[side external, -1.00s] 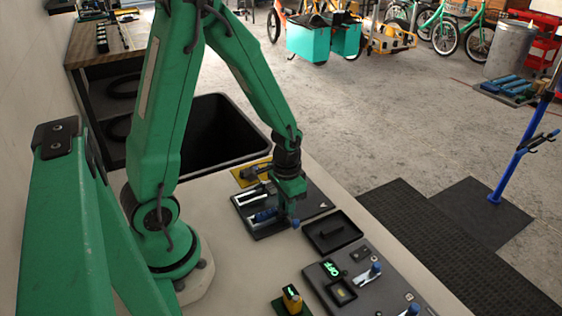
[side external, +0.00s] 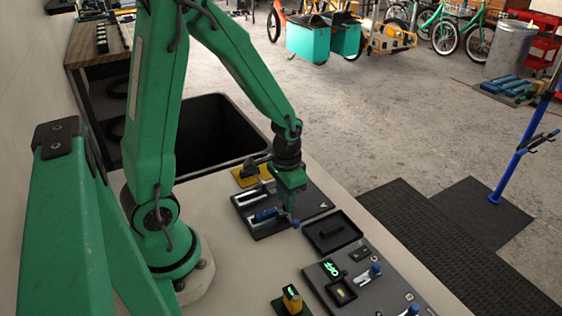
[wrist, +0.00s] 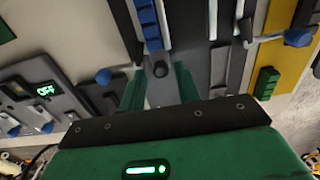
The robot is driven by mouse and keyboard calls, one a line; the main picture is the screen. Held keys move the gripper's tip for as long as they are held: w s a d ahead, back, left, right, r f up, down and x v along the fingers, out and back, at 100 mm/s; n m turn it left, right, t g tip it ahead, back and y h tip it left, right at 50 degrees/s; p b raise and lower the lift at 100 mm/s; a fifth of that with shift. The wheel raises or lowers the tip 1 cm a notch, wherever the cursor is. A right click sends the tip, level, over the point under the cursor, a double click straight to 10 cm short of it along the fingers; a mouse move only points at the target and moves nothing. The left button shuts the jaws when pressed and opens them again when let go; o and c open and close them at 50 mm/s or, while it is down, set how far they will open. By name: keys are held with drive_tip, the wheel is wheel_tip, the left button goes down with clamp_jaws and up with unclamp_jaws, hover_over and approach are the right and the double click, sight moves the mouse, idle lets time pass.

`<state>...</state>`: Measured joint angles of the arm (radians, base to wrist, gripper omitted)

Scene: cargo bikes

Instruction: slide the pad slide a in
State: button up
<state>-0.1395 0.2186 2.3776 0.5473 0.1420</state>
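A dark fixture plate (side external: 290,212) on the bench carries a blue ribbed block (side external: 265,215), which I take to be the pad slide. In the wrist view the blue ribbed block (wrist: 148,22) lies between pale rails at the top. My gripper (side external: 291,209) is above the right part of the plate. In the wrist view its green fingers (wrist: 158,82) stand apart on either side of the strip, with nothing held between them. Contact with the knob cannot be told.
A black tray (side external: 332,231) is beside the plate. A grey panel (side external: 362,278) with a lit green display and blue-knobbed levers is nearer the camera. A yellow fixture (side external: 250,172) and a black bin (side external: 222,135) lie behind. A blue-tipped lever (wrist: 297,37) is at right in the wrist view.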

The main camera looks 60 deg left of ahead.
drive_tip(key=shift+r, duration=0.95)
drive_tip(key=shift+w, duration=0.1)
drive_tip(key=w+r, duration=0.3)
drive_tip(key=w, duration=0.3)
drive_tip(key=shift+s+r, duration=0.1)
drive_tip(key=shift+r, duration=0.05)
drive_tip(key=s+d+r+t, duration=0.4)
drive_tip(key=s+r+t, duration=0.1)
drive_tip(key=s+r, duration=0.8)
wheel_tip(320, 180, up, 3)
drive_tip(key=shift+s+f+t, duration=0.1)
drive_tip(key=shift+s+t, duration=0.2)
